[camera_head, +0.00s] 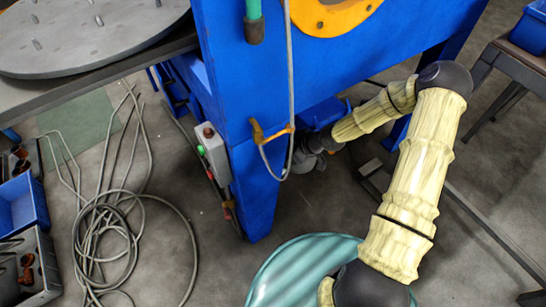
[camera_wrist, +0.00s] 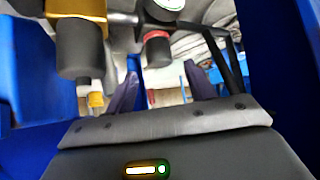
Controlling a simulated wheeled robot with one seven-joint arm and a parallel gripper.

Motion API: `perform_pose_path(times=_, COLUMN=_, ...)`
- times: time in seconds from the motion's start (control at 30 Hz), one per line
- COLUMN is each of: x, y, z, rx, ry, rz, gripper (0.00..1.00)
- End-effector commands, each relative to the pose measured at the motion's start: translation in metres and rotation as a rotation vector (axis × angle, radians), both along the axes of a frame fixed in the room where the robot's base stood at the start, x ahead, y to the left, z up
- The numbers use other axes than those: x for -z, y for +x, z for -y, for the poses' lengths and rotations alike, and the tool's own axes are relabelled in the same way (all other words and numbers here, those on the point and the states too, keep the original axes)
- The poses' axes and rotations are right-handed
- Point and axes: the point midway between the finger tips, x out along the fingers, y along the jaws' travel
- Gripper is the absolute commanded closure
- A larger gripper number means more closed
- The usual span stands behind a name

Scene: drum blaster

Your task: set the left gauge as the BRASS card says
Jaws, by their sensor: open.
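In the wrist view, a round gauge (camera_wrist: 165,4) with a pale dial and some green is cut by the top edge; its reading is not legible. Below it is a dark regulator knob (camera_wrist: 157,52) with a red ring. To the left is a gold-coloured regulator body (camera_wrist: 76,10) with a dark cylindrical knob (camera_wrist: 82,52) under it. My gripper (camera_wrist: 161,88) is open and empty, its two dark fingers pointing toward the space below these knobs. I make out no BRASS card or second gauge.
The blue cabinet (camera_head: 262,195) stands close to my arm; blue walls flank my gripper in the wrist view. A hose hangs on an orange hook (camera_head: 270,133). A coiled cable (camera_head: 105,235) lies on the floor at left. A teal drum (camera_head: 300,275) stands in front.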

Motion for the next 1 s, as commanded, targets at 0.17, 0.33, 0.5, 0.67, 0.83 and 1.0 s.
perform_pose_path(times=0.17, x=0.026, y=0.009, z=-0.02, rx=-0.002, ry=-0.001, rz=0.0, gripper=0.46)
perform_pose_path(times=0.33, x=0.035, y=0.013, z=-0.03, rx=0.0, ry=0.0, rz=0.0, gripper=0.46)
perform_pose_path(times=0.5, x=0.035, y=0.014, z=-0.032, rx=0.001, ry=0.0, rz=0.0, gripper=0.46)
perform_pose_path(times=0.67, x=0.035, y=0.014, z=-0.032, rx=0.001, ry=0.0, rz=-0.001, gripper=0.5)
perform_pose_path(times=0.83, x=0.035, y=0.014, z=-0.032, rx=0.001, ry=-0.001, rz=-0.001, gripper=0.83)
perform_pose_path(times=1.0, x=0.035, y=0.014, z=-0.032, rx=0.001, ry=-0.001, rz=-0.001, gripper=0.9)
